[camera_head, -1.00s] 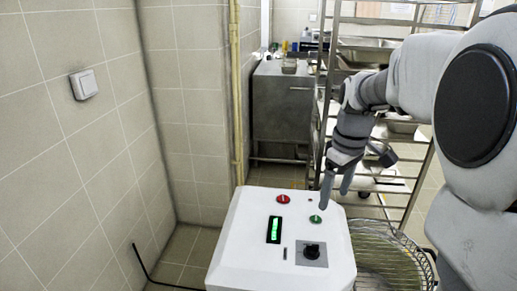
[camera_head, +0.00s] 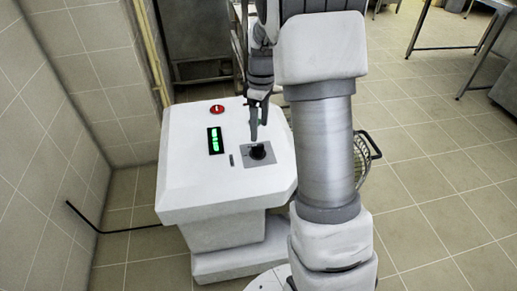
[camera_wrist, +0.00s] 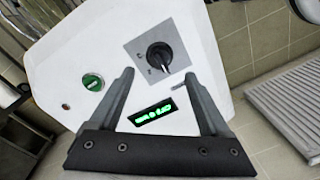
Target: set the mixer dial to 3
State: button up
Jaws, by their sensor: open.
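The mixer dial is a round black knob (camera_head: 258,152) on a grey square plate, on the top of a white control box (camera_head: 180,180). In the wrist view the knob (camera_wrist: 159,56) shows beyond the fingertips, with a pale pointer line; its numbers are too small to read. My gripper (camera_head: 254,135) hangs just behind the knob in the head view. In the wrist view my gripper (camera_wrist: 160,78) has its two fingers wide apart with nothing between them, and the knob lies ahead, apart from them. A green-lit display (camera_wrist: 152,113) shows text I cannot read.
A red button (camera_head: 217,109) sits at the box's back edge, and a green button (camera_wrist: 92,82) shows in the wrist view. A wire basket (camera_head: 362,158) stands to the right of the box.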

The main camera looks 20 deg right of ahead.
aim_at(259, 145)
jog(key=f+b, duration=0.1)
jog(key=f, duration=0.3)
jog(key=f+b, duration=0.1)
jog(key=f, duration=0.2)
jog(key=shift+s+a+f, duration=0.2)
jog(key=shift+f, duration=0.15)
grip_shut()
